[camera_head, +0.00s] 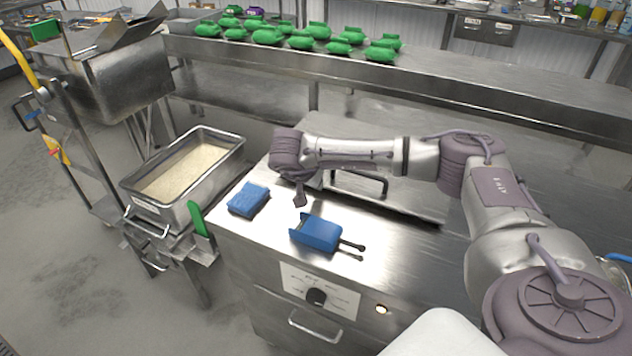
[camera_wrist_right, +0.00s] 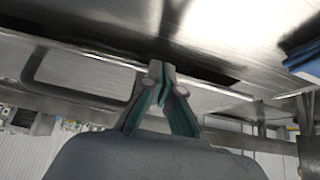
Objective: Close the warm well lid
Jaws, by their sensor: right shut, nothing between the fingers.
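My right gripper (camera_head: 300,202) points down just left of the lid. In the right wrist view, the right gripper (camera_wrist_right: 162,82) is shut and empty, with the lid's edge (camera_wrist_right: 215,86) and the handle (camera_wrist_right: 85,72) close by. My left gripper is not in view.
A blue block (camera_head: 248,199) and a blue scoop-like tool (camera_head: 317,233) lie on the steel counter (camera_head: 420,262) in front. A rice pan (camera_head: 215,176) stands at the left with a green-handled tool (camera_head: 199,219) beside it. Several green bags (camera_head: 267,37) sit on the back shelf.

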